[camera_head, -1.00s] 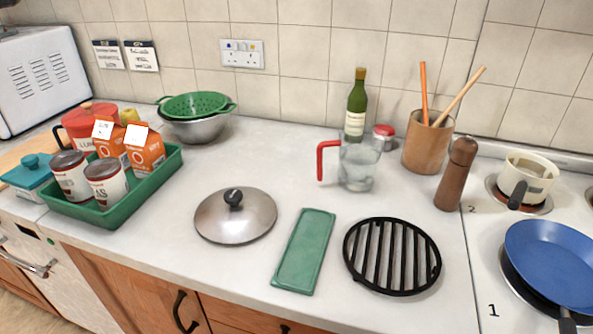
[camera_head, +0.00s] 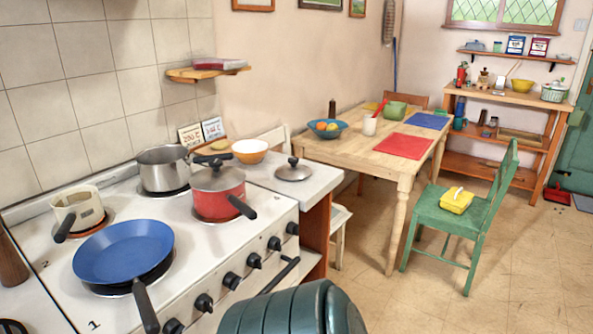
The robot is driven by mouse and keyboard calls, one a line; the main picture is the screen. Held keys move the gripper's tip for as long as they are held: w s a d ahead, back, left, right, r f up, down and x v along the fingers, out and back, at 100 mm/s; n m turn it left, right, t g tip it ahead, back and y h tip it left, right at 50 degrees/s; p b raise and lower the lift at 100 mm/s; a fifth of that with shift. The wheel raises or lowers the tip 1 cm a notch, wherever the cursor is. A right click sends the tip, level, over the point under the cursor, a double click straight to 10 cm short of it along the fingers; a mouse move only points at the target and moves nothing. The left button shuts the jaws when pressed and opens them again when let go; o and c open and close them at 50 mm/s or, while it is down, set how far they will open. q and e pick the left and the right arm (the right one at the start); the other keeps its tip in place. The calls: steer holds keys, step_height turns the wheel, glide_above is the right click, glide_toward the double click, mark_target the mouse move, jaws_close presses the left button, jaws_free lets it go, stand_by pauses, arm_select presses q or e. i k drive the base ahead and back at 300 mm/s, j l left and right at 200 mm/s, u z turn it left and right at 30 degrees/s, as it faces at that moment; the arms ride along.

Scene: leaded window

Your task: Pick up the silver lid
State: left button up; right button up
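A silver lid (camera_head: 293,169) with a dark knob lies flat on the small white counter (camera_head: 318,186) just right of the stove. Another lid, grey with a dark knob (camera_head: 217,178), sits on the red pot (camera_head: 219,200) on the stove. The silver lid seen earlier on the long counter is outside this view. Neither of my grippers is in view.
The stove also holds a blue frying pan (camera_head: 123,252), a steel pot (camera_head: 163,168) and a cream pot (camera_head: 78,212). An orange bowl (camera_head: 250,151) stands behind the silver lid.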

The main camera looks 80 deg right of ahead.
mark_target(293, 170)
steer(key=i+j, duration=0.2)
steer(key=j, duration=0.15)
steer(key=i+j, duration=0.25)
steer(key=z, duration=3)
steer(key=i, duration=0.45)
steer(key=k+u, duration=0.2)
steer(key=k, duration=0.2)
